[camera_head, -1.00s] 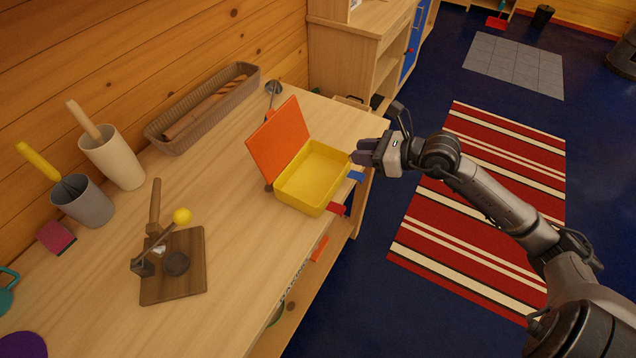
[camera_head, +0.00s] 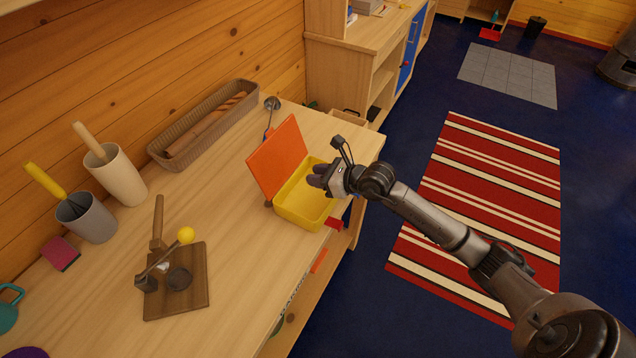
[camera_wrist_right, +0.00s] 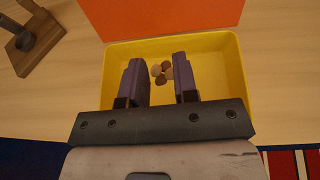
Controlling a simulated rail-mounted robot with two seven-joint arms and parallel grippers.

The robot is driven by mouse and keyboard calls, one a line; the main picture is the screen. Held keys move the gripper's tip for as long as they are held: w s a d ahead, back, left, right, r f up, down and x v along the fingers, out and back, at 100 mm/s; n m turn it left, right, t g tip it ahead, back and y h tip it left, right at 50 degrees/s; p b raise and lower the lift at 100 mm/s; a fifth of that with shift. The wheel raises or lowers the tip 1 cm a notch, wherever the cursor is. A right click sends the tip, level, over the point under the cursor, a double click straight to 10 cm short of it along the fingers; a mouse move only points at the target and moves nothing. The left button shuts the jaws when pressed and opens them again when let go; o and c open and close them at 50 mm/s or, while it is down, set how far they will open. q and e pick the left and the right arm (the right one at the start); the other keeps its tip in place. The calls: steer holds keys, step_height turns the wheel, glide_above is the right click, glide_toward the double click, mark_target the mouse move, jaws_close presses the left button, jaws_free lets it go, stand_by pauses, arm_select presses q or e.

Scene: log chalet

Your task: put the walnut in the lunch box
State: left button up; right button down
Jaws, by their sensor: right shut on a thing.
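The lunch box (camera_head: 291,213) is a yellow tray with an orange lid (camera_head: 278,158) standing open, on the right end of the wooden counter. My right gripper (camera_head: 316,178) is over the box's open side, and its fingers point into it. In the wrist view, my right gripper (camera_wrist_right: 161,72) is shut on the walnut (camera_wrist_right: 161,74), a small cluster of brown and tan lobes between the fingertips, above the yellow floor. The walnut is hidden in the head view. My left gripper is not in view.
A wicker basket (camera_head: 180,153) stands by the log wall. A wooden board (camera_head: 190,300) with a lever device, a beige cup (camera_head: 118,180) and a grey cup (camera_head: 92,222) stand farther left. The counter (camera_head: 225,215) left of the box is clear.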

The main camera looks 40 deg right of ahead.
step_height(320, 180, down, 4)
steer(key=shift+r, duration=0.15)
stand_by(0.3)
